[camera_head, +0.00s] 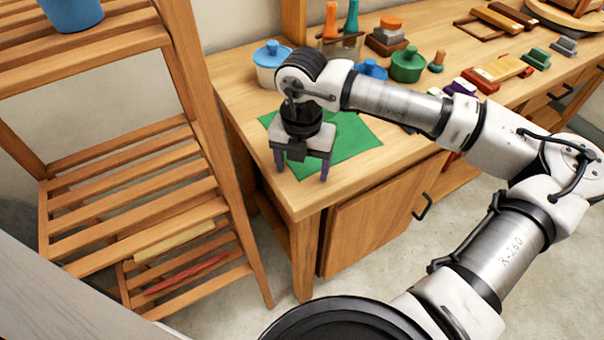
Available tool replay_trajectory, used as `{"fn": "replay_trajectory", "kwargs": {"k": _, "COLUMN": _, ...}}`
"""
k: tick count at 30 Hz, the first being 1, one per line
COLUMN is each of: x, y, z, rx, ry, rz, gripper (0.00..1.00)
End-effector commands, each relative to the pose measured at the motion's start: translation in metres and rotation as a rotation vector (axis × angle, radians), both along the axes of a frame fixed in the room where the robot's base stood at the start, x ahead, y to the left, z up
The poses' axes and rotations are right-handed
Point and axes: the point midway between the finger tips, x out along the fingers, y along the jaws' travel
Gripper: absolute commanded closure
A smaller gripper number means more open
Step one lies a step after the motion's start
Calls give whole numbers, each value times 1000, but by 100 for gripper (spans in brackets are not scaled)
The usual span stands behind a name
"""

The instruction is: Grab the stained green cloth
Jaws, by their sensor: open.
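The green cloth (352,139) lies flat on the left end of the wooden workbench, near its front corner. No stains can be made out on it at this size. My gripper (301,174) points down over the cloth's left part, with its two fingers apart and nothing between them. The wrist and gripper hide part of the cloth. I cannot tell whether the fingertips touch the cloth or hang just above it.
Behind the cloth stand a white pot with a blue lid (272,62), a blue pot (371,69) and a green pot (408,64). A slatted wooden shelf (130,190) stands close on the left. The bench top's front left (300,203) is bare.

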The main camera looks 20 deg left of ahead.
Motion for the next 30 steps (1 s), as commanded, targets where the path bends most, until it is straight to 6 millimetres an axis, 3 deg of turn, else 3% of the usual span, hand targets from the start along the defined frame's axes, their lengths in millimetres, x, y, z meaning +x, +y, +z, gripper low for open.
{"fn": "replay_trajectory", "kwargs": {"k": 6, "x": 0, "y": 0, "z": -2, "rx": 0, "ry": 0, "rz": 0, "gripper": 27}}
{"fn": "replay_trajectory", "kwargs": {"k": 30, "x": 0, "y": 0, "z": -2, "rx": 0, "ry": 1, "rz": 0, "gripper": 80}}
